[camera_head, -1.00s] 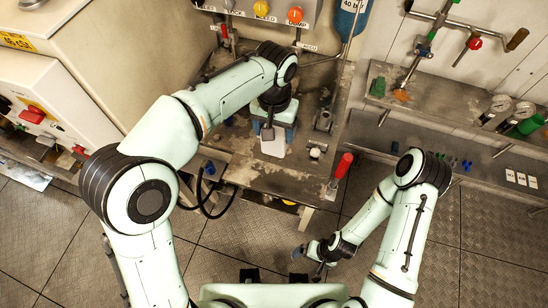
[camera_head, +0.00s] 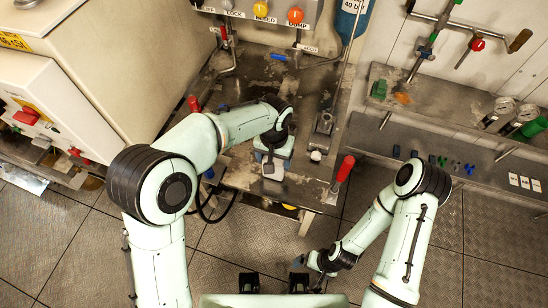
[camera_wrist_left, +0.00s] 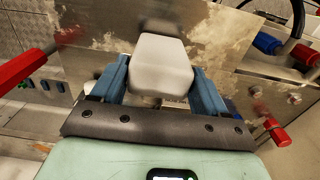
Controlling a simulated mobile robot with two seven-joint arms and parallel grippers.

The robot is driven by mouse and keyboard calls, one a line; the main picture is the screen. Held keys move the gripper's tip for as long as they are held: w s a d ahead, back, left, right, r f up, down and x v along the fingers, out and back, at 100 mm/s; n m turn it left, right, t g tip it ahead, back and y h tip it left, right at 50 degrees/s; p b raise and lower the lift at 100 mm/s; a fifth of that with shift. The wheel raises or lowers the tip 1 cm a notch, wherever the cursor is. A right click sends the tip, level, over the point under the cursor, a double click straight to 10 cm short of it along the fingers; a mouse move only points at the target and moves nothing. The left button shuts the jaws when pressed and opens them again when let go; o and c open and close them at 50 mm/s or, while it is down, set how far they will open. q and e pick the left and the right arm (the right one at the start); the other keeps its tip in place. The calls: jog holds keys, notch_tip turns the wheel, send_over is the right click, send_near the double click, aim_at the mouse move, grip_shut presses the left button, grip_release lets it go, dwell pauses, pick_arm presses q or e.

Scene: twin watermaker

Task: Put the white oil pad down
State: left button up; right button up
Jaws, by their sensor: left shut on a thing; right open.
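The white oil pad (camera_wrist_left: 161,66) is a pale block with rounded edges. In the left wrist view it sits between the two blue fingers of my left gripper (camera_wrist_left: 163,84), which is shut on it. In the head view the left gripper (camera_head: 271,163) is over the front part of the stained metal bench (camera_head: 245,178), and a bit of the pad (camera_head: 273,173) shows below it. I cannot tell whether the pad touches the bench. My right gripper (camera_head: 308,262) is open and empty above the floor, in front of the bench.
A red-handled lever (camera_head: 345,168) stands at the bench's right front corner. A metal fitting (camera_head: 321,126) is right of my left gripper. A blue item (camera_head: 278,57) lies at the back. A side shelf (camera_head: 450,107) holds gauges and small parts. The floor in front is clear.

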pick_arm(q)
jog(key=o, duration=0.5)
jog(key=shift+f, duration=0.2)
jog(key=o, duration=0.4)
jog(key=shift+r, duration=0.1)
jog(key=shift+r, duration=0.2)
notch_tip(320, 180, up, 12)
jog(key=shift+f+p, duration=0.1)
jog(key=shift+p, duration=0.65)
pick_arm(e)
jog(key=shift+w+r, duration=0.3)
jog(key=shift+r, duration=0.2)
jog(key=shift+w+r, duration=0.25)
jog(key=shift+r, duration=0.2)
